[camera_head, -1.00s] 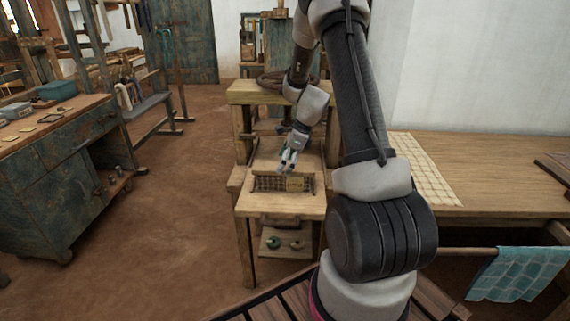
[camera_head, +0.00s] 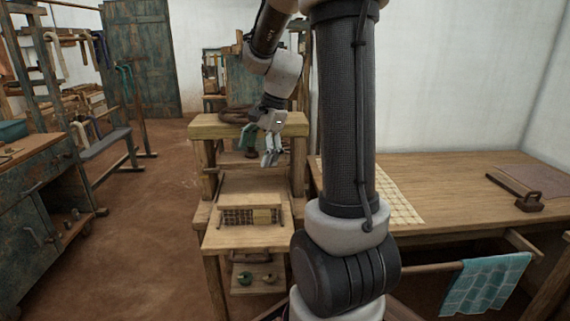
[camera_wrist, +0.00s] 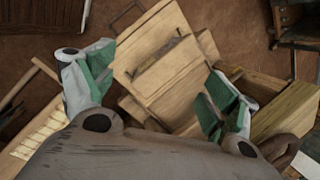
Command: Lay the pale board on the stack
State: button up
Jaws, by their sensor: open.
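My gripper (camera_head: 270,160) is open and empty, pointing down above the wooden stand (camera_head: 245,188). In the wrist view its green-padded fingers (camera_wrist: 160,85) are wide apart, with the stand's pale wooden surfaces below and between them. A low rack with a dark grid (camera_head: 236,217) sits on the stand's front shelf. A small yellowish flat piece (camera_head: 263,216) shows at its right part; I cannot tell whether it is the pale board. The gripper is apart from it, higher and farther back. I cannot make out a clear stack.
A wooden table (camera_head: 450,185) stands at right with a checked cloth (camera_head: 398,195), a teal cloth (camera_head: 487,284) hanging on a rail below. A worn blue cabinet (camera_head: 45,200) is at left. The earth floor (camera_head: 150,240) between cabinet and stand is clear.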

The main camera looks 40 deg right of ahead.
jog(key=s+a+r+n+h, duration=0.1)
jog(key=s+a+r+n, duration=0.1)
jog(key=s+n, duration=0.6)
jog(key=s+a+r+n+t+h, duration=0.1)
jog(key=s+a+r+n, duration=0.2)
jog(key=s+n, duration=0.6)
jog(key=s+r, duration=0.1)
jog(key=s, duration=0.3)
jog(key=shift+s+t+h, duration=0.15)
jog(key=shift+t+h, duration=0.15)
jog(key=shift+a+r, duration=0.1)
